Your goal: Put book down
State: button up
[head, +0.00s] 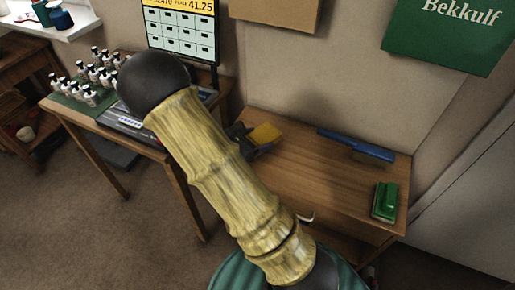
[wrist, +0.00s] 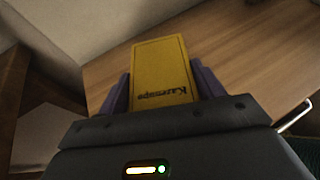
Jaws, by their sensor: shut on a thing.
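The book is yellow with dark lettering, and in the wrist view the book (wrist: 162,65) sits between the two purple fingers of my gripper (wrist: 162,85). My gripper is shut on it. In the head view the book (head: 265,134) shows as a small yellow patch over the left part of the wooden table (head: 310,190), beside my gripper (head: 255,140). My arm hides part of the gripper there. I cannot tell whether the book touches the tabletop.
A blue long-handled brush (head: 350,142) lies at the table's back edge. A green block-like object (head: 385,200) sits at its right end. The middle of the table is clear. A second table at left holds several small bottles (head: 95,75) and a screen (head: 183,30).

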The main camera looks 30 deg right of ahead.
jog(key=shift+f+b, duration=0.65)
jog(key=shift+f, duration=1.2)
jog(key=o, duration=1.1)
jog(key=p+v, duration=0.3)
jog(key=v, duration=0.9)
jog(key=shift+r, duration=0.15)
